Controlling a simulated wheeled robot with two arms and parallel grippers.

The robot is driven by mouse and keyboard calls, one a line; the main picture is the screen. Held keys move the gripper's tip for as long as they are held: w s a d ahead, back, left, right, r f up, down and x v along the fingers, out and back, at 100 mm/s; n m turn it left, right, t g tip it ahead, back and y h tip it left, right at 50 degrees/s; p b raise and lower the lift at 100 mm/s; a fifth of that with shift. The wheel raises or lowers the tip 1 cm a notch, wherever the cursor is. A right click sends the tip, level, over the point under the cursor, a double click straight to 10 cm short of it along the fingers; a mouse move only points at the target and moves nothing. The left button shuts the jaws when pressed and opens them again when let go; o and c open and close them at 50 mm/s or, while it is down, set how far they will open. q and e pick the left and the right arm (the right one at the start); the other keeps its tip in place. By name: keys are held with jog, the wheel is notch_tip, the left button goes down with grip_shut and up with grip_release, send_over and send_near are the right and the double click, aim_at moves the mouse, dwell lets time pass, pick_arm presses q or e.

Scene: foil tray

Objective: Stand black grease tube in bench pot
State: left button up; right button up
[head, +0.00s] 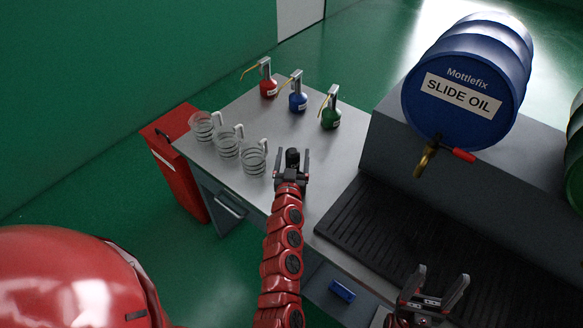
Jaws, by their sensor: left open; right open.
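A small black cylinder (292,157) shows on the grey bench between the fingers of my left gripper (292,161). It could be the black grease tube, but its lower part is hidden by the gripper. My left gripper is open, with one finger on each side of it, and I cannot tell whether they touch it. My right gripper (438,287) is open and empty, low at the right in front of the dark ribbed tray. I cannot make out a bench pot.
Three clear jugs (228,143) stand along the bench's left side. Red (268,88), blue (298,101) and green (330,117) oil cans stand at the back. A blue drum (462,85) with a tap overhangs the ribbed tray (400,225). A red cabinet (178,170) is left.

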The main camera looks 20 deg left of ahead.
pick_arm(q)
jog(key=shift+s+d+f, duration=0.1)
jog(key=shift+s+d, duration=0.1)
jog(key=shift+s, duration=0.15)
jog(key=b+v, duration=0.2)
jog(key=v, duration=1.4)
jog(key=shift+s, duration=0.25)
